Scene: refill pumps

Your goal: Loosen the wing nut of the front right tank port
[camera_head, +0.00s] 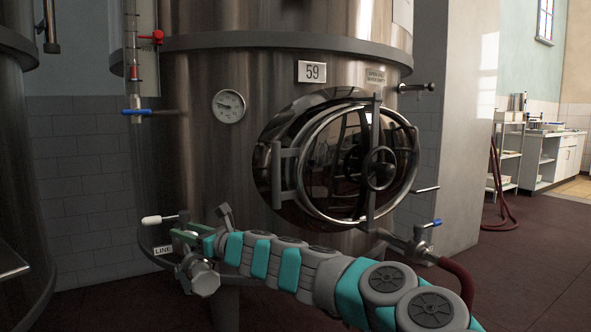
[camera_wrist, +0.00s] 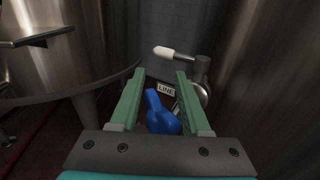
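My gripper (camera_head: 187,236) is at the lower front of the steel tank, beside the port fitting (camera_head: 201,277) near the LINE label. In the wrist view its two green fingers (camera_wrist: 160,76) are spread apart. A blue lobed piece (camera_wrist: 161,113), which looks like a wing nut, shows between the fingers; I cannot tell whether either finger touches it. It is hidden in the head view. Just behind is a white-handled valve (camera_head: 163,219), also in the wrist view (camera_wrist: 175,53). A second port valve (camera_head: 422,243) with a blue handle and red hose is at the right.
The tank (camera_head: 190,75) bears a round manway door (camera_head: 350,165) with a handwheel above my arm. Another steel tank (camera_head: 20,180) stands close at left. A small LINE plate (camera_wrist: 166,89) is behind the fingers. Open dark floor (camera_head: 540,265) lies to the right.

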